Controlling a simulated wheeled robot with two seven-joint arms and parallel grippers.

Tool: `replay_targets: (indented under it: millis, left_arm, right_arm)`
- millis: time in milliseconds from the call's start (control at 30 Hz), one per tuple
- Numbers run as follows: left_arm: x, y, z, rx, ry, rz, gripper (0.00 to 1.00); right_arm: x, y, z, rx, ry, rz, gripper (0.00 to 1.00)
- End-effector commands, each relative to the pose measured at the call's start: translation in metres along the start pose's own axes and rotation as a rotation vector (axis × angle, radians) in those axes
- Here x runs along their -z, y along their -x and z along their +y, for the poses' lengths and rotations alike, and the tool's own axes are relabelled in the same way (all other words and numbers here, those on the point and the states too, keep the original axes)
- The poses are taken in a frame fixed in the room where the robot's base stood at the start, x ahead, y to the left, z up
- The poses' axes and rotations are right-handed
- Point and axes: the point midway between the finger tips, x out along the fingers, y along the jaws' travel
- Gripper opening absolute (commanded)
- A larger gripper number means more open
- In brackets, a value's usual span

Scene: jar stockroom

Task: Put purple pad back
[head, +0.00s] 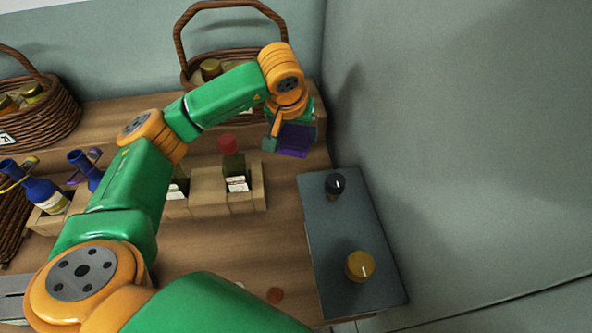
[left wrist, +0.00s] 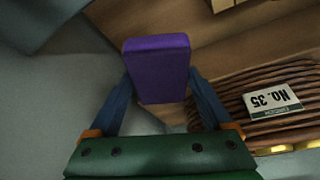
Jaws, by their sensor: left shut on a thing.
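The purple pad (head: 294,141) is at the back right of the wooden counter, partly hidden by my left gripper. My left gripper (head: 280,140) is shut on the pad. In the left wrist view the purple pad (left wrist: 158,68) sits between the two blue fingers of the left gripper (left wrist: 160,92). The head view does not show clearly whether the pad touches the counter. My right gripper is not in view.
A wicker basket (head: 190,50) stands behind my left arm, and its label shows in the left wrist view (left wrist: 272,100). A wooden rack (head: 215,190) holds bottles. A grey panel with two knobs (head: 335,245) is at right, beside a wall.

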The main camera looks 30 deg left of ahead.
Motion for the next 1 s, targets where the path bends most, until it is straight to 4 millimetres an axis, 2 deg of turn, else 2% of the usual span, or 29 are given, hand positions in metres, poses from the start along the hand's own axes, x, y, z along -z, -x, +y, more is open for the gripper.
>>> replay_targets:
  millis: [100, 400, 833, 867, 900, 1000]
  left_arm:
    - [-0.012, -0.025, -0.001, 0.003, -0.002, -0.008, 0.23]
    - [-0.035, -0.080, 0.000, 0.001, -0.001, -0.006, 0.23]
    - [-0.038, -0.091, 0.000, 0.000, -0.001, 0.000, 0.23]
    - [-0.038, -0.090, 0.000, 0.000, -0.001, 0.000, 0.89]
    - [-0.038, -0.090, 0.000, 0.000, -0.001, 0.000, 1.00]
    - [-0.038, -0.089, 0.000, 0.000, -0.001, -0.001, 1.00]
  right_arm:
    - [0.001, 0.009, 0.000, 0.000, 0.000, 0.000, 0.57]
    - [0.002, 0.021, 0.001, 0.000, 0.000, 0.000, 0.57]
    - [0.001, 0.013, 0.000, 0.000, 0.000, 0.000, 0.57]
    - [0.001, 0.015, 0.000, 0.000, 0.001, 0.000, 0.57]
    - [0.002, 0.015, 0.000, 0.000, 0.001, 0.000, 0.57]
    - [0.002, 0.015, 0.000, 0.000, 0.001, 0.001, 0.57]
